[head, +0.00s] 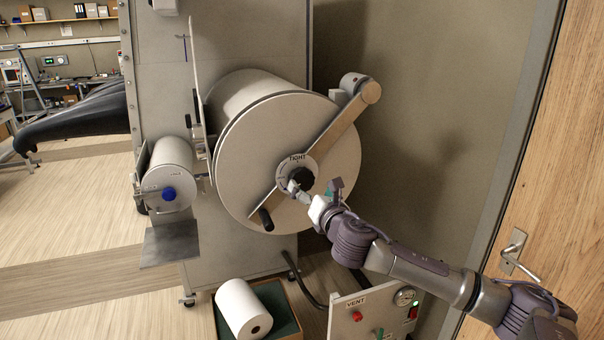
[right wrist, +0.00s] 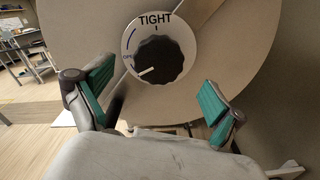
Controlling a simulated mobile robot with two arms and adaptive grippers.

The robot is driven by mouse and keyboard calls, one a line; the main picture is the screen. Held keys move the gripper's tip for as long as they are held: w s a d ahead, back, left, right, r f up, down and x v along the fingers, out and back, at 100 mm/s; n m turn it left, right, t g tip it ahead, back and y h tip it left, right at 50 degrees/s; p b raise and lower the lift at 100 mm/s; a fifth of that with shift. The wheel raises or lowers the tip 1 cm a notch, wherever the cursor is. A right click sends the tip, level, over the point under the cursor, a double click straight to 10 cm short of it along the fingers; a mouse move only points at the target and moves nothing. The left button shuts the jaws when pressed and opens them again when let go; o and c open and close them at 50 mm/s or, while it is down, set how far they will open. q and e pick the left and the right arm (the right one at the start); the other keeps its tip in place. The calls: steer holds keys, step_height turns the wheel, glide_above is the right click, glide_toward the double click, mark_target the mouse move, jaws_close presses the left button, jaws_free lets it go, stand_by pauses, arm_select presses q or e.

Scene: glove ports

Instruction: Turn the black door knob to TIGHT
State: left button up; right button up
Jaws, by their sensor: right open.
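The black door knob (head: 303,178) is at the centre of a white dial on the large round door (head: 245,150). In the right wrist view the black knob (right wrist: 158,60) has a scalloped edge. Its white pointer line aims to the lower left, near a small label I cannot read clearly. The word TIGHT (right wrist: 156,20) is at the top of the dial. My right gripper (head: 316,191) is open in front of the knob. In the right wrist view its teal-padded fingers (right wrist: 156,92) are spread, one on each side below the knob, apart from it. My left gripper is not in view.
A diagonal bar (head: 335,125) crosses the door, with a black handle (head: 265,219) at its lower end. A smaller cylinder with a blue knob (head: 169,194) is at the left. A VENT panel (head: 372,312) and a crate with a white roll (head: 243,308) stand below.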

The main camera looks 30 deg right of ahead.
mark_target(304, 180)
steer(key=p+x, duration=0.1)
steer(key=x, duration=0.5)
steer(key=shift+w, duration=0.3)
steer(key=c, duration=1.1)
steer(key=shift+c, duration=0.2)
